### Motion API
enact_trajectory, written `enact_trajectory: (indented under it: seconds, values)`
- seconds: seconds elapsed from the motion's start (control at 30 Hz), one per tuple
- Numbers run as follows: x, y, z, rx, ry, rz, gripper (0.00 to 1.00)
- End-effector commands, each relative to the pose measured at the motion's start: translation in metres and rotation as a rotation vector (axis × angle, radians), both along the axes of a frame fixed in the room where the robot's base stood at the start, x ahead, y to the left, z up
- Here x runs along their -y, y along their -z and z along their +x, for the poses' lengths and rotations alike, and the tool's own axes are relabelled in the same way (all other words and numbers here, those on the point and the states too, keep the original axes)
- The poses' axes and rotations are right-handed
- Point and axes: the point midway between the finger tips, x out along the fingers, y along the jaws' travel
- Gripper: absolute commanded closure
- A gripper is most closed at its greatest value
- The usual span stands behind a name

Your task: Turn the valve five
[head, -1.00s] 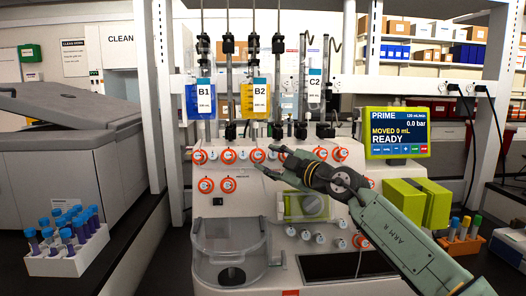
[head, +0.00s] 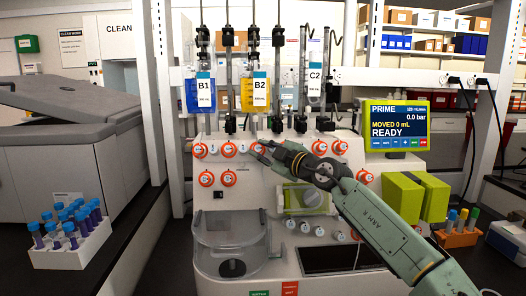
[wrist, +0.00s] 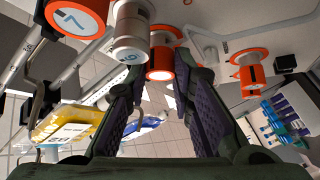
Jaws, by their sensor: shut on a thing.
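The cell processor (head: 215,240) has a top row of valve knobs, most with orange rims. My gripper (head: 258,151) is at this row. In the wrist view, my two fingers (wrist: 160,62) are closed around an orange-rimmed knob (wrist: 160,74), with one finger on each side. Its number is not readable; it sits just past knob 6 (wrist: 129,58) and knob 7 (wrist: 68,18), so it appears to be valve five. Knob 6 is close beside my left finger. In the head view, my fingers hide much of the held knob.
Another orange knob (wrist: 250,76) lies right of my fingers in the wrist view. Bags B1 (head: 200,95) and B2 (head: 254,98) hang above the row. The screen (head: 396,126) reads PRIME and READY. A tube rack (head: 72,250) stands at left.

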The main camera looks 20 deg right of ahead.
Motion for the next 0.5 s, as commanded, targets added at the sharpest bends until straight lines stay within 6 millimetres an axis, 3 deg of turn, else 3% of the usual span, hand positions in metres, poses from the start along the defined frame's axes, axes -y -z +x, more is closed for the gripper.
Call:
enact_trajectory:
  seconds: [0.23,0.5]
  values:
    - [0.0000,-0.0001,-0.0001,0.000,0.000,0.000,1.00]
    - [0.0009,-0.0014,0.0010,-0.016,-0.019,-0.048,1.00]
